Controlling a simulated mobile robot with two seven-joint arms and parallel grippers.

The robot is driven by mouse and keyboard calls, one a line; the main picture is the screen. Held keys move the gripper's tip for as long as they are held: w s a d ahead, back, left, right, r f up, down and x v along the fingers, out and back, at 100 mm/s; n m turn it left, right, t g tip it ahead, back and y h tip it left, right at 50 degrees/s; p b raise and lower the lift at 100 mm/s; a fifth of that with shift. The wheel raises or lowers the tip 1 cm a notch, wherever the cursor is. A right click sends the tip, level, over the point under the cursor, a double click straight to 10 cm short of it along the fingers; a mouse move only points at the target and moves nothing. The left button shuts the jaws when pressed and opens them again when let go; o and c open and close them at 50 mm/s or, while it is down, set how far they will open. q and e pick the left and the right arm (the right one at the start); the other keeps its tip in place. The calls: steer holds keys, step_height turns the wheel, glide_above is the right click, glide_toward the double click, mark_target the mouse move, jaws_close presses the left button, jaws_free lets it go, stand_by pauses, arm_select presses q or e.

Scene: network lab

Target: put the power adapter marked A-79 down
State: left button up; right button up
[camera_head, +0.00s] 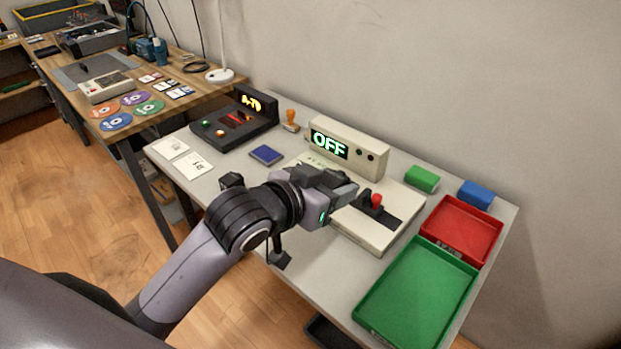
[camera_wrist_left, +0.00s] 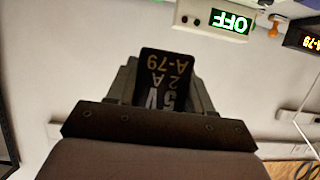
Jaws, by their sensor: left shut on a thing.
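My left gripper (camera_head: 345,190) is above the grey table, over the left part of the cream test device. It is shut on the power adapter (camera_wrist_left: 165,78), a dark block whose face reads "5V 2A A-79" in the left wrist view. In that view the print is upside down and the adapter sits between the fingers. In the head view the adapter cannot be made out clearly at the gripper. My right gripper is not in view.
The cream device (camera_head: 375,232) has an "OFF" display and a red-knobbed lever (camera_head: 376,200). A green tray (camera_head: 365,311) and a smaller red tray (camera_head: 430,228) look empty. A black unit (camera_head: 215,133) shows "A-79". Green (camera_head: 422,179) and blue (camera_head: 476,194) blocks lie behind.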

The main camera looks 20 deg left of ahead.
mark_target(327, 264)
arm_select(q)
steer(key=shift+w+d, duration=0.1)
steer(key=shift+d, duration=0.05)
step_height(327, 264, down, 20)
steer(key=b, duration=0.3)
steer(key=shift+r, duration=0.2)
steer(key=shift+f, duration=0.2)
steer(key=o, duration=1.2)
steer(key=shift+c, duration=0.2)
steer(key=shift+r, duration=0.15)
